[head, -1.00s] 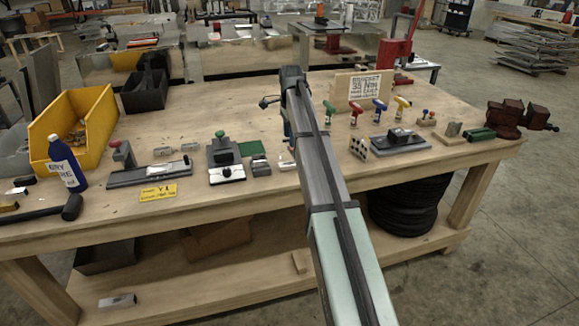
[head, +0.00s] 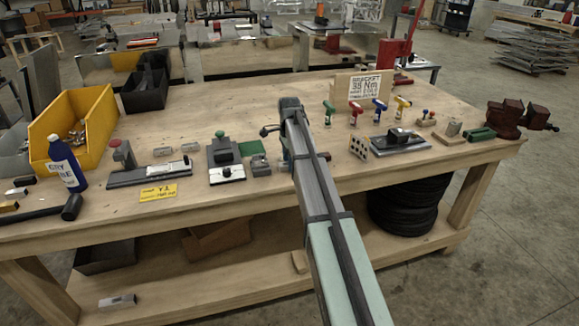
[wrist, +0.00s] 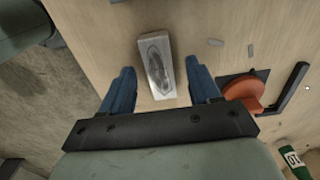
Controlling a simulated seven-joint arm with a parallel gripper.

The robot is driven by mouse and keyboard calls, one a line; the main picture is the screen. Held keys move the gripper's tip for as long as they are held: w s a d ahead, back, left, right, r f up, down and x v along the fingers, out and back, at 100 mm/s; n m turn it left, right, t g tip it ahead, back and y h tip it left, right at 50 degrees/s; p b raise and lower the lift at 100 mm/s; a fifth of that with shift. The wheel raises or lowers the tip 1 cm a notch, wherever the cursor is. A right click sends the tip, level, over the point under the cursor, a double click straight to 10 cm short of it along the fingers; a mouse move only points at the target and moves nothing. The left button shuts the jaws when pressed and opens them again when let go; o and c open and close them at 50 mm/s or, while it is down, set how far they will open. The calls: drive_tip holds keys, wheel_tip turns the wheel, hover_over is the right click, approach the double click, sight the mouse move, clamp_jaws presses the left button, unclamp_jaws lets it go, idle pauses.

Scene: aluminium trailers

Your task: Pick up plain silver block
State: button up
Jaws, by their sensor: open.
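A plain silver block (wrist: 157,62) lies on the wooden table in the wrist view, with a dark oval patch on its top face. My gripper (wrist: 161,82) is open, with one blue finger on each side of the block's near part. Gaps show between the fingers and the block, and nothing is held. The block's far part extends beyond the fingertips. In the head view my arm hides most of my gripper and I cannot make out this block.
The table edge and floor lie to the left in the wrist view. An orange round part (wrist: 244,91) with a black bracket (wrist: 291,90) sits right of my gripper. In the head view, a small grey block (head: 261,168) and a black fixture (head: 224,152) stand left of my arm.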

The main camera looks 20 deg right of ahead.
drive_tip(key=shift+f, duration=0.25)
clamp_jaws()
idle(0.4)
